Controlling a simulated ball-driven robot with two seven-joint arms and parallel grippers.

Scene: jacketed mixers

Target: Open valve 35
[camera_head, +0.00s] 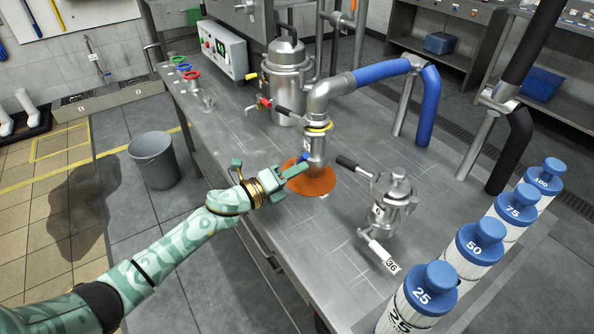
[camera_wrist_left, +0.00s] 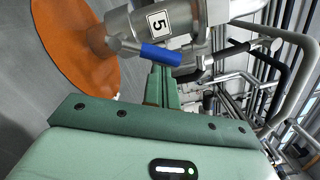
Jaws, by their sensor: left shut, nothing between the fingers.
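A metal mixer (camera_head: 318,148) marked 5 stands over a round orange patch on the table, with a curved steel and blue pipe joined to its top. Its label 5 shows in the left wrist view (camera_wrist_left: 160,21). A short blue handle (camera_head: 304,157) sticks out of its lower side; it is also in the left wrist view (camera_wrist_left: 161,54). No tag reading 35 is legible. My left gripper (camera_head: 298,171) is shut and empty, its fingertips close to the blue handle (camera_wrist_left: 163,70); I cannot tell whether they touch. My right gripper is not in view.
Mixer 6 (camera_head: 393,200), with a white-handled valve tagged 36 (camera_head: 380,254), stands to the right. Blue-capped cylinders (camera_head: 480,245) line the right edge. A kettle-like vessel (camera_head: 287,85) and a control box (camera_head: 222,48) stand behind. A grey bucket (camera_head: 154,160) is on the floor.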

